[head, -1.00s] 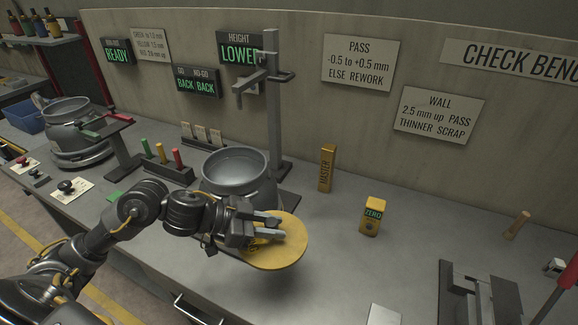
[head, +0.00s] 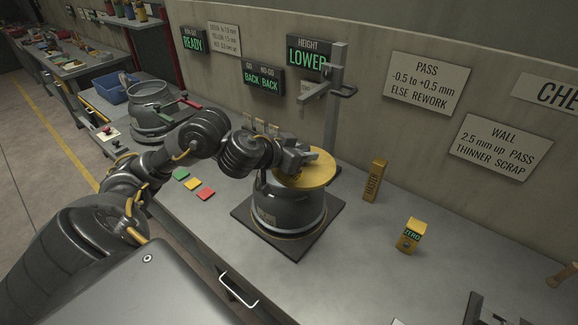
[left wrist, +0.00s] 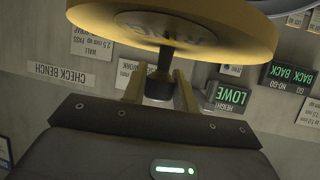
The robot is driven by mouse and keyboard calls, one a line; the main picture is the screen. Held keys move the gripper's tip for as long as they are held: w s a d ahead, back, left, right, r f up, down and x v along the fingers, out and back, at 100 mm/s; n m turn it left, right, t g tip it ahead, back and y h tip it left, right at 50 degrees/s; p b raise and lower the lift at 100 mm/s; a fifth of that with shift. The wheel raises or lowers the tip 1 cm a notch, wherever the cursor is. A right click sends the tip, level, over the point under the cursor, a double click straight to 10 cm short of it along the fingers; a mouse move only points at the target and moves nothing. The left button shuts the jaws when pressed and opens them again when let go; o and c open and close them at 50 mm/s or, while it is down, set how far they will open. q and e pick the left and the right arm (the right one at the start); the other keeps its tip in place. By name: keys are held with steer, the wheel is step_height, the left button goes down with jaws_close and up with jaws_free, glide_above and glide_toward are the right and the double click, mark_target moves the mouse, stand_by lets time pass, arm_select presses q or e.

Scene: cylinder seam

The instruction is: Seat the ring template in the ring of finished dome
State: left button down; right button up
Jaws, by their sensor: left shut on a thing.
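The ring template is a round yellow disc (head: 318,172), and it fills the top of the left wrist view (left wrist: 175,20). My left gripper (head: 292,160) is shut on its dark stem, which shows between the fingers in the left wrist view (left wrist: 158,82). The finished dome is a grey metal vessel (head: 288,208) standing upright on a dark square plate. The disc is over the dome's top opening and hides most of its ring. I cannot tell whether the disc touches the ring. My right gripper is not in view.
A height gauge stand (head: 333,110) rises just behind the dome. A yellow master block (head: 375,181) and a yellow zero block (head: 410,236) stand to the right. Another grey vessel (head: 150,105) is at the far left.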

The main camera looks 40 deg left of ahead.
arm_select(q)
steer(key=shift+w+a+f, duration=0.15)
steer(key=shift+a+f, duration=0.05)
steer(key=shift+f, duration=0.05)
steer(key=w+a+f+b, duration=0.1)
steer(key=a, duration=0.1)
steer(key=w+a+f+b, duration=0.1)
steer(key=a, duration=0.1)
steer(key=w+a+f+b, duration=0.1)
steer(key=w+a, duration=0.1)
steer(key=shift+f, duration=0.25)
steer(key=w+a+f, duration=0.2)
steer(key=a+f, duration=0.1)
steer(key=w+a+f+b, duration=0.1)
steer(key=shift+a+f, duration=0.15)
steer(key=shift+f, duration=0.2)
steer(key=shift+w+a+f, duration=0.35)
steer(key=shift+a+f, duration=0.05)
steer(key=shift+f, duration=0.25)
step_height(320, 180, down, 2)
steer(key=shift+f+p, duration=0.15)
steer(key=shift+p, duration=0.2)
steer(key=shift+f, duration=0.4)
steer(key=c, duration=1.1)
jaws_free()
steer(key=shift+f, duration=0.15)
